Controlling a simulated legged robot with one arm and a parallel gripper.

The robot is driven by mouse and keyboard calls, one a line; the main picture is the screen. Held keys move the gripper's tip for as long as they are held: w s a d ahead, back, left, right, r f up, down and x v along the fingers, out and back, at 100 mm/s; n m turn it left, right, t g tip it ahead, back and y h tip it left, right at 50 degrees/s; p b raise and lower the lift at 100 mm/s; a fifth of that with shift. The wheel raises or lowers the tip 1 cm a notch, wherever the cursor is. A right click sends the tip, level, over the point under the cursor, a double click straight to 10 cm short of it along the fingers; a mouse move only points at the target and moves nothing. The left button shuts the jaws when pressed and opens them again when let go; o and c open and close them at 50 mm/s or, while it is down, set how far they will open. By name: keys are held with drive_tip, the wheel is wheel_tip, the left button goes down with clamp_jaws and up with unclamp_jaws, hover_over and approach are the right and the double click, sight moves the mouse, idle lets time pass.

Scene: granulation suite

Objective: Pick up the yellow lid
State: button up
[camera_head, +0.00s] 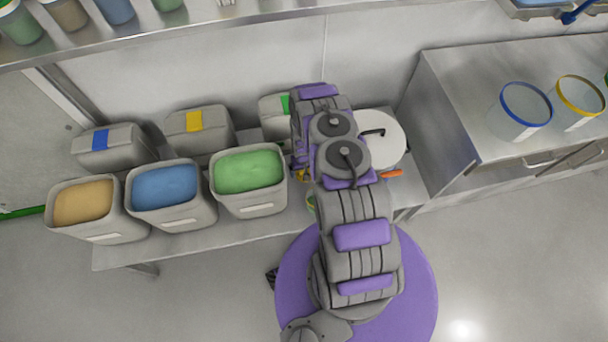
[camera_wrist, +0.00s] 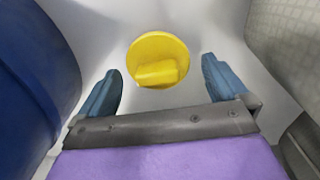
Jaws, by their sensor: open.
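The yellow lid (camera_wrist: 158,58) is a round disc with a raised grip block on it. It lies on a pale surface in the upper middle of the wrist view. My gripper (camera_wrist: 161,66) is open, with one blue-grey finger on each side of the lid in the picture. The fingers look apart from the lid, and nothing is between them that they touch. In the head view my arm hides the gripper. A small yellow bit (camera_head: 301,176) shows beside my arm there; I cannot tell whether it is the lid.
A large dark blue curved object (camera_wrist: 30,70) fills the wrist view's left side. In the head view, bins of tan (camera_head: 84,203), blue (camera_head: 164,187) and green (camera_head: 248,169) material stand left of my arm. A white round vessel (camera_head: 384,140) stands right of it.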

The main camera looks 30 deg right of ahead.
drive_tip(key=shift+f, duration=0.65)
drive_tip(key=shift+d+f, duration=0.1)
drive_tip(key=shift+d, duration=0.15)
drive_tip(key=shift+a, duration=0.15)
drive_tip(key=c, duration=0.9)
drive_tip(key=shift+o, duration=0.2)
